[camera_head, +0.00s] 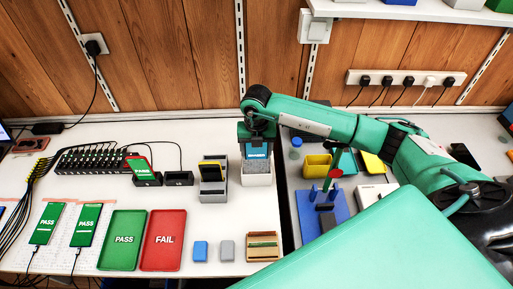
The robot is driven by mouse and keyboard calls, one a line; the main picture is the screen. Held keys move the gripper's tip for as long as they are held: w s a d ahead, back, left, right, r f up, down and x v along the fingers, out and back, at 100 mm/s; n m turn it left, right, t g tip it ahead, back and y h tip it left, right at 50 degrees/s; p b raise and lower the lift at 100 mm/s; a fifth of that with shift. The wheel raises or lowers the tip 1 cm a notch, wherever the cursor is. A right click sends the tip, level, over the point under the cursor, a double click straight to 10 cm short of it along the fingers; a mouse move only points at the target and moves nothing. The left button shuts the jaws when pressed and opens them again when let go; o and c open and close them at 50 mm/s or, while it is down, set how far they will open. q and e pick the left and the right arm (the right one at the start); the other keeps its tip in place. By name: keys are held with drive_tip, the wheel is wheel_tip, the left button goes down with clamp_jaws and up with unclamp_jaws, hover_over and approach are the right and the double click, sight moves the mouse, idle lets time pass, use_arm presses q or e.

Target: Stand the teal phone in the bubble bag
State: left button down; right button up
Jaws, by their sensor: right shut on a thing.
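My right gripper (257,138) comes in from the right and points down near the middle of the bench. It is shut on the teal phone (257,151), which hangs upright with its blue screen and a white band facing me. Directly below is a pale, speckled, open-topped holder (257,175), which looks like the bubble bag. The phone's lower end is at the bag's mouth; I cannot tell how far inside it is. The gripper hides the phone's upper part. My left gripper is not in view.
A grey stand (213,188) with a yellow-edged item is close left of the bag. A green PASS tray (105,262) and red FAIL tray (163,261) lie front left. Small blue (200,251), grey (227,251) and wooden (263,255) boxes stand in front. A blue fixture (306,212) is right.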

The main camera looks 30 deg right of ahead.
drive_tip(key=shift+f+b, duration=0.55)
drive_tip(key=shift+f, duration=0.3)
drive_tip(key=o, duration=1.2)
drive_tip(key=shift+r, duration=0.1)
drive_tip(key=shift+r+p, duration=1.95)
drive_tip(key=shift+r, duration=1.5)
